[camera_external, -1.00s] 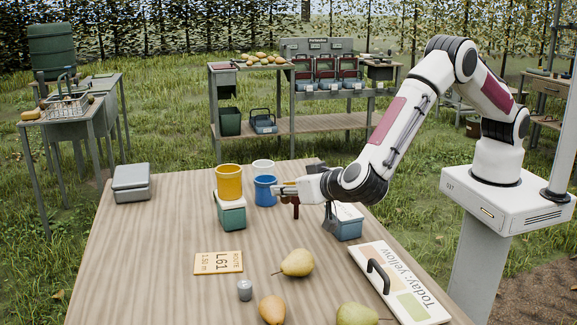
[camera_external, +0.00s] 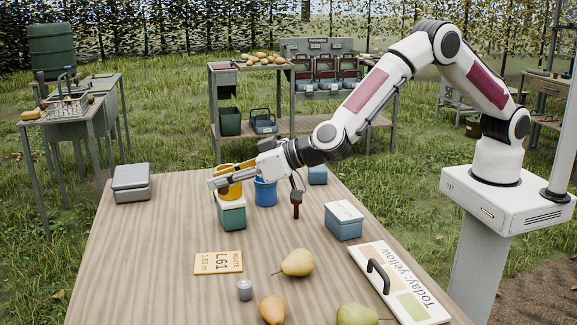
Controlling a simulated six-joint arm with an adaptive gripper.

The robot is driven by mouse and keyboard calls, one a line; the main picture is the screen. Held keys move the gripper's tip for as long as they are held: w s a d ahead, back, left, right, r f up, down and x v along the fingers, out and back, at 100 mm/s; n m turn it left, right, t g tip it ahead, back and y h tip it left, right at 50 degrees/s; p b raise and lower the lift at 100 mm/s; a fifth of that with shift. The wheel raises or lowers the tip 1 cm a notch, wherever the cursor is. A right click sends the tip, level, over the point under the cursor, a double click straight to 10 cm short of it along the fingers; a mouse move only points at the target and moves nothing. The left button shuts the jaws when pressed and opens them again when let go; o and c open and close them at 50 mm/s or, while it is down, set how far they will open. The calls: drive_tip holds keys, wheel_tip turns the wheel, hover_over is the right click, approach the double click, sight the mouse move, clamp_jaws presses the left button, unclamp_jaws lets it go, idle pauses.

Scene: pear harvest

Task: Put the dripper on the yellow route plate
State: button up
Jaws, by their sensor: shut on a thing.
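The yellow route plate (camera_external: 218,263), marked L61, lies flat on the table at the front left. A small grey cylinder (camera_external: 245,290) stands just in front of its right end; it may be the dripper, but I cannot tell for certain. My gripper (camera_external: 222,179) is at the yellow cup (camera_external: 230,191), far from the plate, and shut on the cup. The cup is on or just above a green box with a white lid (camera_external: 232,215); I cannot tell if they touch. My fingers hide part of the cup's upper side.
A blue cup (camera_external: 265,192) and an upright red-handled object (camera_external: 296,210) stand close by. A blue box (camera_external: 344,222), pears (camera_external: 297,262) and a "Today: yellow" board (camera_external: 400,283) are to the right. A grey case (camera_external: 131,182) is at the back left. The table's left front is clear.

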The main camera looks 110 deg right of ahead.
drive_tip(key=shift+w+a+f+n+t+y, duration=0.3)
drive_tip(key=shift+w+a+n+t+y, duration=0.15)
drive_tip(key=shift+n+y, duration=0.4)
drive_tip(key=f+n+y, duration=0.2)
drive_tip(key=f, duration=0.1)
drive_tip(key=a+f+n+y, duration=0.1)
drive_tip(key=y, duration=0.1)
drive_tip(key=shift+s+a+f+n+t, duration=0.15)
drive_tip(key=shift+s+n+t, duration=0.1)
drive_tip(key=shift+s+t, duration=0.15)
idle(0.3)
hover_over(229, 253)
drive_tip(key=shift+f, duration=3.1)
drive_tip(key=shift+f, duration=0.15)
drive_tip(key=shift+f, duration=1.75)
